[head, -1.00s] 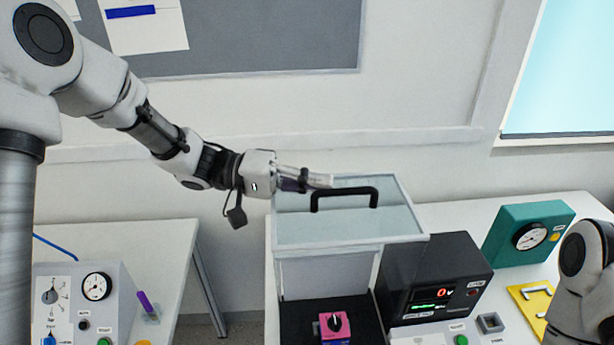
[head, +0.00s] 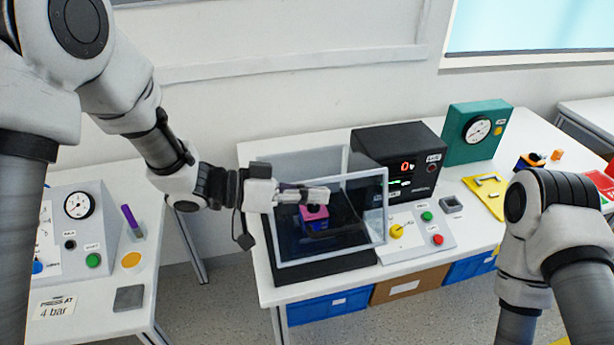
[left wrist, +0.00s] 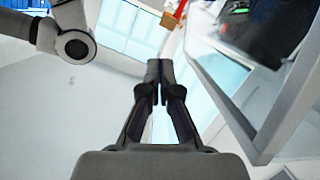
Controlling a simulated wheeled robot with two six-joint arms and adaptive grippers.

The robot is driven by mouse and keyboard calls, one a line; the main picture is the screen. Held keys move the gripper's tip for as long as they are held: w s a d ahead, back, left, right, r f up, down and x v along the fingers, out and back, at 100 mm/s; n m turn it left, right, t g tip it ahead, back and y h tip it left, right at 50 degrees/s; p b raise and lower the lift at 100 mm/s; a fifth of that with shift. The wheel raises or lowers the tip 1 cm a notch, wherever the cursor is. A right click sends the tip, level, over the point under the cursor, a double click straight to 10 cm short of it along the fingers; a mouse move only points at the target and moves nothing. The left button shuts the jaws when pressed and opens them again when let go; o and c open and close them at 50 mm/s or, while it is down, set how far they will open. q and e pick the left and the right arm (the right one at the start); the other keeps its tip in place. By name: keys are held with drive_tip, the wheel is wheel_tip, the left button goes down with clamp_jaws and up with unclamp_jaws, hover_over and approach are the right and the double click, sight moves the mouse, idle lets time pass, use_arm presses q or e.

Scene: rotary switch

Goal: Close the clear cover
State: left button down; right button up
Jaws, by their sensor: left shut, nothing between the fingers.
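The clear cover (head: 386,205) is a transparent panel in a light grey frame, standing tilted over the black base (head: 350,268) in the head view. Behind its pane a pink block with a dark knob (head: 314,217) shows. My left gripper (head: 328,195) is shut and empty, with its fingertips at the cover's upper part. I cannot tell whether they touch it. In the left wrist view the shut fingers (left wrist: 159,72) point up, and the cover's frame (left wrist: 232,108) runs along the right, apart from the fingertips. My right gripper is out of view; only its arm shows.
A black meter box (head: 400,155) and a teal gauge box (head: 475,133) stand behind and to the right of the cover. A grey panel with buttons (head: 418,232) lies close to its right. A second table (head: 135,300) with a gauge panel stands left.

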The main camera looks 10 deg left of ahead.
sight(313, 235)
use_arm(q)
drive_tip(key=f+b, duration=0.2)
drive_tip(key=s+f+m+b, duration=0.1)
drive_tip(key=f+b, duration=0.1)
drive_tip(key=f, duration=0.1)
drive_tip(key=s+f+m+b, duration=0.1)
drive_tip(key=f+b, duration=0.1)
drive_tip(key=f, duration=0.1)
drive_tip(key=shift+d+f+t+y, duration=0.25)
drive_tip(key=shift+d+t+y, duration=0.05)
drive_tip(key=shift+d+t, duration=0.1)
drive_tip(key=f+b, duration=0.2)
drive_tip(key=f, duration=0.1)
drive_tip(key=f+m+b, duration=0.1)
drive_tip(key=f+b, duration=0.1)
drive_tip(key=f, duration=0.1)
drive_tip(key=w+f+m+b, duration=0.1)
drive_tip(key=f+b, duration=0.1)
drive_tip(key=f, duration=0.1)
drive_tip(key=shift+a+t, duration=0.25)
drive_tip(key=shift+t, duration=0.15)
drive_tip(key=shift+s+f+b, duration=0.1)
drive_tip(key=shift+f+b, duration=0.05)
drive_tip(key=shift+b, duration=0.15)
